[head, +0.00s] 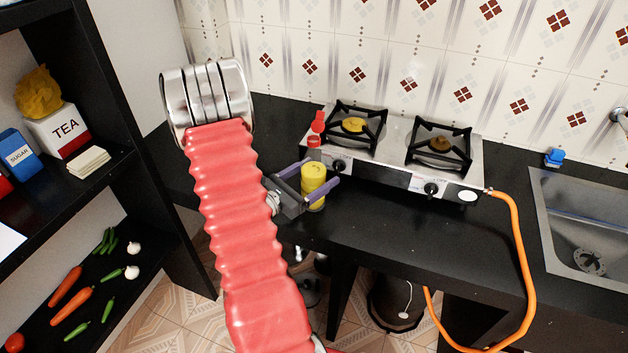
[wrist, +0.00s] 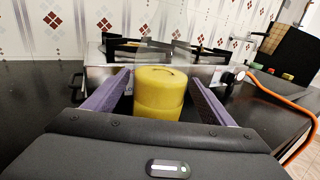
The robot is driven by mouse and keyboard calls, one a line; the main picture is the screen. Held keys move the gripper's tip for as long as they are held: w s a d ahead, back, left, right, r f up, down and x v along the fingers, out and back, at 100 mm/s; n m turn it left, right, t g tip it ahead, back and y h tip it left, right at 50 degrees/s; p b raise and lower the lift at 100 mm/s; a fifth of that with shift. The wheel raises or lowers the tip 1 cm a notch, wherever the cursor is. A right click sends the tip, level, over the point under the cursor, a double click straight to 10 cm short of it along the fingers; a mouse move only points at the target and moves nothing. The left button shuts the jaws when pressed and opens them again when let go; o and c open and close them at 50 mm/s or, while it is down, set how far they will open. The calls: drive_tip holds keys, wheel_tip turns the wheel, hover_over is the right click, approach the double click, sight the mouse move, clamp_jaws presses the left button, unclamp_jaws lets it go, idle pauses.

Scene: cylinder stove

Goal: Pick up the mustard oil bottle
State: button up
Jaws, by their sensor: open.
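The two-burner stove (head: 395,160) stands close behind. An orange gas hose (head: 517,235) runs from its right side. A sink (head: 580,225) lies at the right, and a black shelf (head: 115,120) with groceries at the left. The counter's front strip (head: 400,225) is clear.

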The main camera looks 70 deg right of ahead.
drive_tip(key=shift+x, duration=1.6)
drive_tip(key=shift+c, duration=0.7)
drive_tip(key=c, duration=1.5)
drive_tip(key=shift+o, duration=0.2)
drive_tip(key=shift+r, duration=0.2)
wheel_tip(320, 180, up, 10)
drive_tip(key=shift+f, duration=0.15)
